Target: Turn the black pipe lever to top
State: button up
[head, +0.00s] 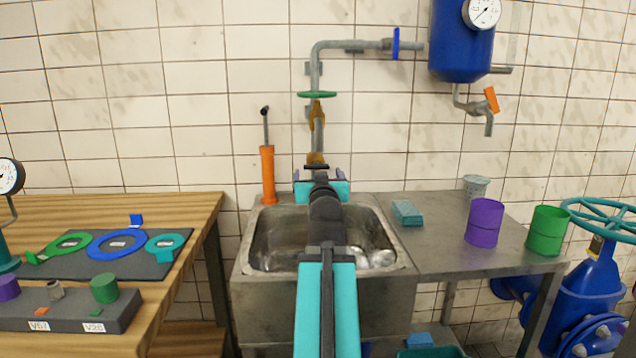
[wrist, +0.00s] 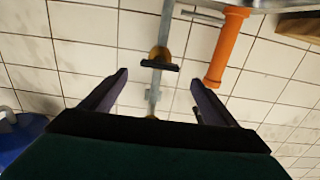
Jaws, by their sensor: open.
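The black pipe lever (head: 316,167) is a short dark bar on a brass valve (head: 316,157) low on the grey vertical wall pipe (head: 318,137). In the wrist view, the lever (wrist: 160,66) lies crosswise to the pipe, with its yellow-brown valve (wrist: 158,54) behind it. My gripper (head: 320,174) is open and empty, in front of the lever. In the wrist view, the lever appears between the two spread fingers of my gripper (wrist: 159,77). No contact shows, and the remaining distance is hard to tell. My arm hides what is below the valve in the head view.
An orange cylinder (head: 267,175) with a dark handle stands left of the pipe. A green handwheel (head: 317,94) and another yellow-brown fitting (head: 317,114) sit higher on the pipe. A metal sink (head: 258,238) lies below my arm. Purple (head: 484,222) and green (head: 547,231) cups stand right.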

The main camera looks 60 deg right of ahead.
jog(key=shift+s+a+b, duration=0.35)
jog(key=shift+a+b, duration=0.15)
jog(key=shift+b, duration=0.65)
